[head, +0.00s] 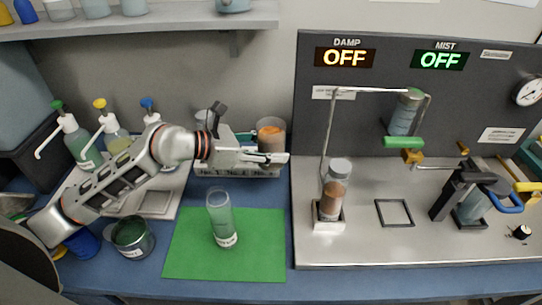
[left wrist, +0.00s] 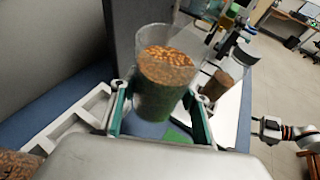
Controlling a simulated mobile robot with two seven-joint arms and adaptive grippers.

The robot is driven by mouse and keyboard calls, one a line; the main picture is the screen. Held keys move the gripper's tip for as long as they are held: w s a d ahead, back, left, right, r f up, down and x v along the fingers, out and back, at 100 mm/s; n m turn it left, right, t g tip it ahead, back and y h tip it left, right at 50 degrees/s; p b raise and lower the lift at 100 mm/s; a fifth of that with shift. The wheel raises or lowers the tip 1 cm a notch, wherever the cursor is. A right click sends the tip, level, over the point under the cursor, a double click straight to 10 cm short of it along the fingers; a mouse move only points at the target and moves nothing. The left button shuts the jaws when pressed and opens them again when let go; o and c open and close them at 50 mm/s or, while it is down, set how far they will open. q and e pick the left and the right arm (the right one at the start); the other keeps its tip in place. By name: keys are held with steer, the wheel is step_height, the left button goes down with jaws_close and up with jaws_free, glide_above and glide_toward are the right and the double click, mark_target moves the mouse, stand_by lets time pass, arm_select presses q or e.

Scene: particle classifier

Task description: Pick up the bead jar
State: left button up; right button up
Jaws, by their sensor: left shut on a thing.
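The bead jar (head: 271,137) is a clear jar of orange-brown beads at the back middle of the bench, by the white rack (head: 240,171). My left gripper (head: 277,157) comes in from the left and is shut on it. In the left wrist view the jar (left wrist: 163,88) stands upright between the two green-padded fingers (left wrist: 160,112), beads well below its rim. Its base is hidden, so I cannot tell whether it touches the rack.
A tall clear cup (head: 222,222) stands on the green mat (head: 190,255). A bead-filled bottle (head: 333,190) stands on the metal platform (head: 365,250) at right, under a thin frame. A shelf (head: 150,25) hangs above.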

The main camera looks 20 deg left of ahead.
mark_target(282, 128)
arm_select(q)
steer(key=shift+r, duration=3.1)
